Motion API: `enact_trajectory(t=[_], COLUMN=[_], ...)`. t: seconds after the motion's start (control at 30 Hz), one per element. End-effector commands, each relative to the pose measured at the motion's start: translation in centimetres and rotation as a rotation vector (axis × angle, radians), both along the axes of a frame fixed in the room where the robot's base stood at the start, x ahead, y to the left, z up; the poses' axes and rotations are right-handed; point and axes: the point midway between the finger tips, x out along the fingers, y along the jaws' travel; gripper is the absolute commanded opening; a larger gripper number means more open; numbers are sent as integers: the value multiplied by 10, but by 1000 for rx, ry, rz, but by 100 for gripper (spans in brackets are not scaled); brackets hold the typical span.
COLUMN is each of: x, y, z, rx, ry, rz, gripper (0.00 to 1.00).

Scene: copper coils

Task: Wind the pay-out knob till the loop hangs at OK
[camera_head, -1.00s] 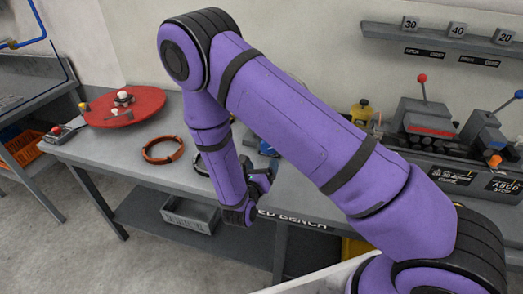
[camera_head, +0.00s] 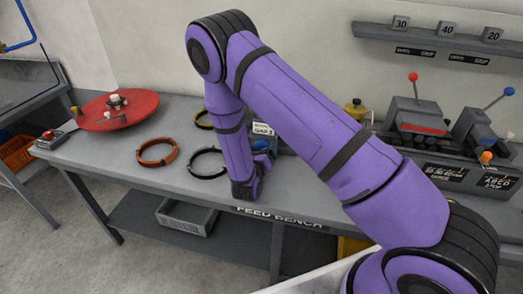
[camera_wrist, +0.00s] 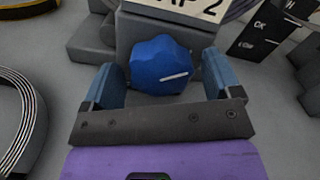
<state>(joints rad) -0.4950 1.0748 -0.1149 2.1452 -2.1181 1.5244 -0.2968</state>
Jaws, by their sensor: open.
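A blue faceted knob (camera_wrist: 160,66) with a white pointer line is mounted on a grey block, under a white sign (camera_wrist: 172,8) ending in "AP 2". My gripper (camera_wrist: 158,80) is open, with one blue finger to the left of the knob and one to the right. I see gaps and no clear contact. In the head view my gripper (camera_head: 258,170) is low over the bench, in front of the small white sign (camera_head: 263,129); my arm hides much of this spot.
An orange ring (camera_head: 157,152), a black ring (camera_head: 208,176) and a red disc (camera_head: 118,110) lie left on the grey bench (camera_head: 110,152). A machine with levers (camera_head: 418,115) stands right. In the wrist view, a striped coil (camera_wrist: 22,135) is left and a black plate (camera_wrist: 262,38) right.

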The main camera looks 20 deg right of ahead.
Motion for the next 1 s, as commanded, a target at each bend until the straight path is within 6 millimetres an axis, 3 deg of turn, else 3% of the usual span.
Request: enact_trajectory(t=[0.3,0.5,1.0], x=[2,1,1], y=[-1,-1,0], z=[0,0,0], rx=[0,0,94], ry=[0,0,-61], rz=[1,1,1], gripper=[82,36,35])
